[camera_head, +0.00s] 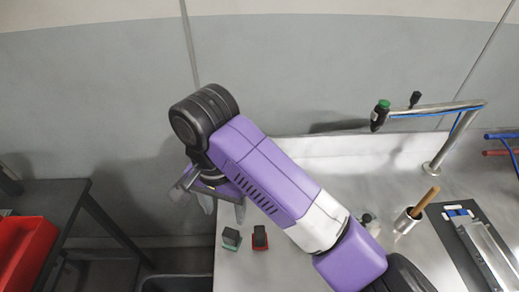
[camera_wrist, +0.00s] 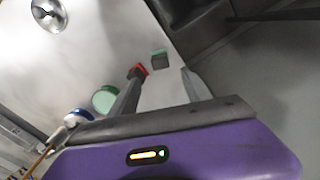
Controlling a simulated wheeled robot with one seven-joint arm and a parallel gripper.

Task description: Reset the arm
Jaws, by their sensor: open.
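My purple and black arm reaches up and left across the head view, over the pale bench top (camera_head: 285,275). My gripper (camera_head: 212,198) hangs at the bench's left end, its fingers pointing down. In the wrist view my gripper (camera_wrist: 165,85) has its two fingers apart, with nothing held between them. The wrist view also shows the red block (camera_wrist: 138,71) near one fingertip and the green block (camera_wrist: 159,57) beyond the fingertips; contact is not visible.
A metal cup with a wooden handle (camera_head: 408,220) and a grey tray (camera_head: 485,245) are at the right. A curved metal tap (camera_head: 440,108) rises behind them. A red bin (camera_head: 25,250) sits on a dark table at the left. A wall closes the back.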

